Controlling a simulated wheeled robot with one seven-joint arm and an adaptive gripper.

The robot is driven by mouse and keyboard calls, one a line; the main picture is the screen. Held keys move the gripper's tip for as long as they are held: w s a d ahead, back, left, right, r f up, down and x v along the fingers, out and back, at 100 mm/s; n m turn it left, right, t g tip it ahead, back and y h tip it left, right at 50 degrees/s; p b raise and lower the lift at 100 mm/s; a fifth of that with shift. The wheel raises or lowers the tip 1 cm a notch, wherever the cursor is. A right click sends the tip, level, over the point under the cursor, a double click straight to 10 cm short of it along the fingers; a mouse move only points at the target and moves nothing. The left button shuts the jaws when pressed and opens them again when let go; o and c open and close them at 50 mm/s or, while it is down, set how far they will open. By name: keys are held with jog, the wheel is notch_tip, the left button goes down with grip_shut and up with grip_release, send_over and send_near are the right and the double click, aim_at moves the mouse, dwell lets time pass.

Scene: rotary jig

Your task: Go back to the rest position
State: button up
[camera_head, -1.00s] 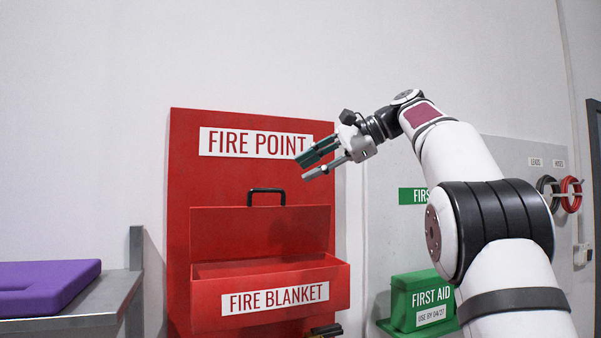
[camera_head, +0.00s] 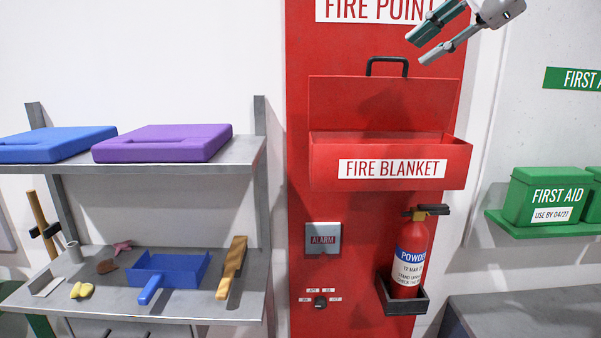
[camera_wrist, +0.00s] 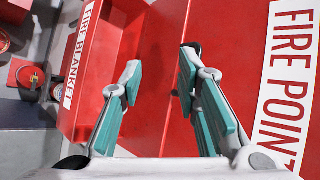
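My gripper (camera_head: 436,36) shows at the top right of the head view, in front of the red fire point board (camera_head: 350,230). Its two teal-padded fingers are apart. In the wrist view the gripper (camera_wrist: 160,75) is open with nothing between its fingers, and the red board shows behind them. The rest of my arm is out of the head view.
The red fire blanket box (camera_head: 325,175) stands open below my gripper. A fire extinguisher (camera_head: 408,255) sits in a holder beneath it. A green first aid box (camera_head: 545,197) is on the right. Shelves on the left hold a purple case (camera_head: 165,143) and a blue dustpan (camera_head: 170,270).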

jog(key=s+a+f+n+g+h, duration=0.2)
jog(key=s+a+f+n+h, duration=0.2)
jog(key=s+f, duration=2.6)
jog(key=f+n+h, duration=0.1)
jog(key=n+h, duration=0.2)
jog(key=n, duration=0.5)
jog(key=shift+h, duration=0.4)
